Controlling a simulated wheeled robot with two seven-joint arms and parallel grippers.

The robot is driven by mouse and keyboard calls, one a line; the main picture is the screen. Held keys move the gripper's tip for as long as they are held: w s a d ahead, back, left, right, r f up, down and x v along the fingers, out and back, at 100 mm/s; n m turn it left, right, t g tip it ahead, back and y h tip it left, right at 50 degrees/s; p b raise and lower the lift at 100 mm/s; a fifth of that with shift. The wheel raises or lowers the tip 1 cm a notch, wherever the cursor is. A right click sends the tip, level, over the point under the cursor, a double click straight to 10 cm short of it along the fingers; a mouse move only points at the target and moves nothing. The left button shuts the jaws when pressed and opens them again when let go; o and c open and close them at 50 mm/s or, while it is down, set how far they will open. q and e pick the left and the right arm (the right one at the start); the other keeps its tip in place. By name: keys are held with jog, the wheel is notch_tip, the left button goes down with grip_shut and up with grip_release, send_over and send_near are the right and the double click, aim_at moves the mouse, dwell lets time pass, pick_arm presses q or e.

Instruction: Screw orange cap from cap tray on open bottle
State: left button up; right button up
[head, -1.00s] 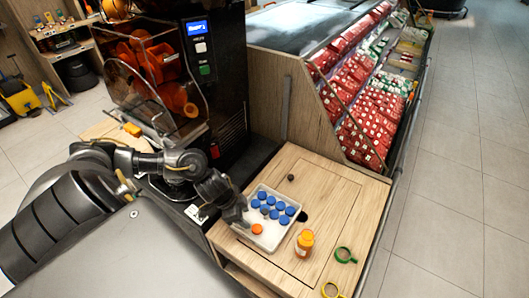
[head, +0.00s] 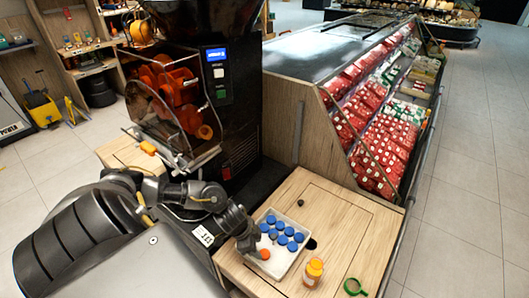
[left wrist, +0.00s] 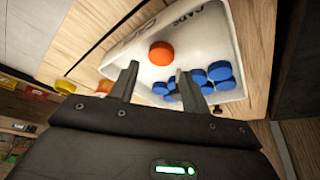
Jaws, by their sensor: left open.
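The white cap tray (head: 293,262) stands on the wooden counter in the head view. It holds several blue caps (head: 280,237) and one orange cap (head: 265,254). In the left wrist view the orange cap (left wrist: 162,53) lies near the tray's middle, apart from the blue caps. My left gripper (head: 247,243) is at the tray's left edge. In the left wrist view its two fingers (left wrist: 158,82) are spread and empty, with the orange cap beyond the tips. The orange bottle (head: 313,272) stands upright right of the tray; whether its top is open is unclear. My right gripper is out of view.
The black juicer (head: 240,130) rises behind my left arm. A green ring (head: 354,287) lies at the counter's right. A small dark knob (head: 301,203) and a dark hole (head: 311,243) are near the tray. The counter's back right is clear.

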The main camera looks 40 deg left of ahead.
aim_at(264, 253)
pick_arm(q)
jog(key=shift+p+x, duration=0.45)
jog(key=shift+x, duration=2.15)
jog(key=shift+a, duration=0.1)
jog(key=c, duration=0.7)
